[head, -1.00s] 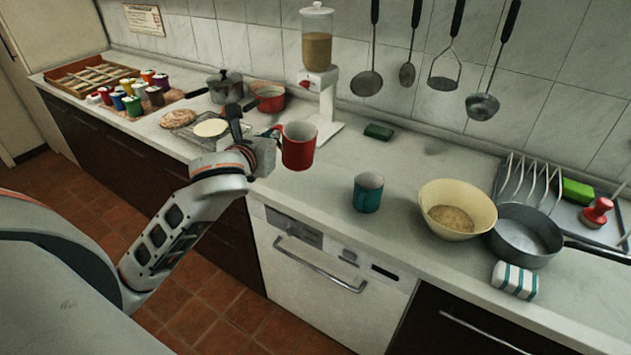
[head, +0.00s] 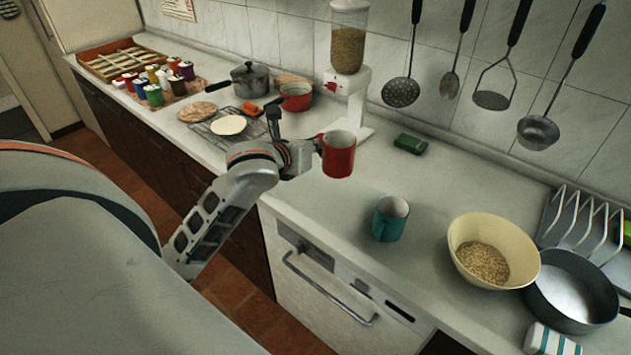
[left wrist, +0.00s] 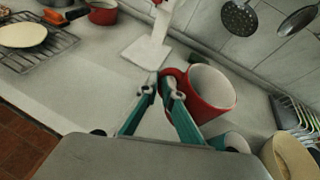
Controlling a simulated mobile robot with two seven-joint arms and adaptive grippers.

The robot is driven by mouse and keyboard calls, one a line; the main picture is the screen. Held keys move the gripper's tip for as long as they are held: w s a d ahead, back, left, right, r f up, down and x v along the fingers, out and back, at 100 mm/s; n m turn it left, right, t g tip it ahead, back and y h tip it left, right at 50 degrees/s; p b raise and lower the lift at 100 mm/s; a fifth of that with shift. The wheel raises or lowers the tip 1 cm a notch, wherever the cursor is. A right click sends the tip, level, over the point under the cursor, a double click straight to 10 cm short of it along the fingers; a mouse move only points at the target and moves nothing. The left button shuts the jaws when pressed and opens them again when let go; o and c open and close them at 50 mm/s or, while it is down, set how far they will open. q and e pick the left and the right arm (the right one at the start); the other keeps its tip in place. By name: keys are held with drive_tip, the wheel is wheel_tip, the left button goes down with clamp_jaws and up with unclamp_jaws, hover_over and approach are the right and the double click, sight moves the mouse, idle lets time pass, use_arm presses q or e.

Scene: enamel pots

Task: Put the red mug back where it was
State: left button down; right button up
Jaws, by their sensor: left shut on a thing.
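My right gripper is not in view.
A cream bowl of grain (head: 493,250) and a grey pan (head: 572,290) stand at the right. A grain dispenser (head: 347,60), a red pot (head: 296,96) and a green sponge (head: 410,143) are behind.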

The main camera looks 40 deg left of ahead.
use_arm(q)
wheel_tip(320, 180, down, 12)
drive_tip(key=shift+r, duration=0.1)
idle(0.4)
drive_tip(key=c, duration=2.3)
unclamp_jaws()
drive_tip(key=shift+c, duration=0.2)
drive_tip(key=shift+o, duration=0.6)
drive_tip(key=v, duration=1.2)
